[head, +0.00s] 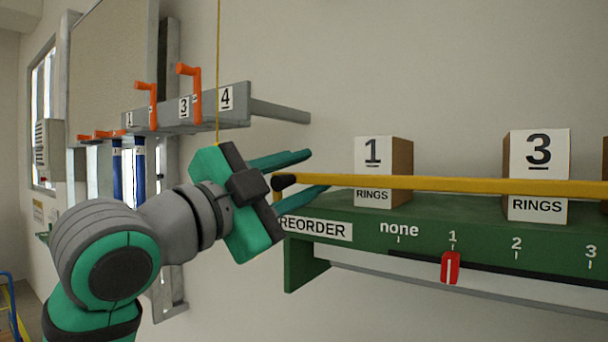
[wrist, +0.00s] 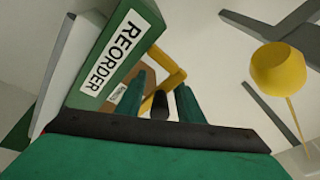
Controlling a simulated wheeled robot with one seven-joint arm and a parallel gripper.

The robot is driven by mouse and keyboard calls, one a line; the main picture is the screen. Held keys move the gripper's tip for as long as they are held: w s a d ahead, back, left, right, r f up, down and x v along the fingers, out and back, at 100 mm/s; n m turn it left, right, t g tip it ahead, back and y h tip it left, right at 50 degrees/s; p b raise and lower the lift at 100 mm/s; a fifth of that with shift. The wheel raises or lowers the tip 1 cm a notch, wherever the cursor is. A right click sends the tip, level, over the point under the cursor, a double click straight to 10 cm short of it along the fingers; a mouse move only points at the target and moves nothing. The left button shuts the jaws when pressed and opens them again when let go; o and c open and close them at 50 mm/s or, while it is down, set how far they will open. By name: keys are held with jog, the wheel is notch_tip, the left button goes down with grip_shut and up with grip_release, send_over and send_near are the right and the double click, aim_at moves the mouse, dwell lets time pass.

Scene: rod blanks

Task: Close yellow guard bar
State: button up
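The yellow guard bar (head: 440,184) runs roughly level across the front of the green shelf, passing before the boxes and out of the right edge. Its black end (head: 285,182) is at the shelf's left end. My gripper (head: 318,171) is at that end, its two teal fingers apart, one above and one below the bar. In the wrist view, the black end (wrist: 160,103) shows between the fingers (wrist: 162,84), with gaps visible on both sides. The yellow bar (wrist: 165,68) shows beyond it with a bend. Contact with the fingers is not clear.
The green shelf (head: 325,264) holds boxes marked 1 (head: 372,153) and 3 (head: 538,152). A red slider (head: 451,268) sits at 1 on its front. A grey rack (head: 236,106) with orange handles is behind my arm. A yellow cord (head: 218,60) hangs close by; its yellow handle (wrist: 278,70) shows in the wrist view.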

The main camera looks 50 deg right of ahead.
jog(key=c, duration=0.8)
jog(key=shift+o, duration=0.2)
jog(key=shift+y, duration=0.3)
jog(key=shift+d+y, duration=0.3)
jog(key=shift+y, duration=0.3)
jog(key=o, duration=0.8)
jog(key=shift+c, duration=0.2)
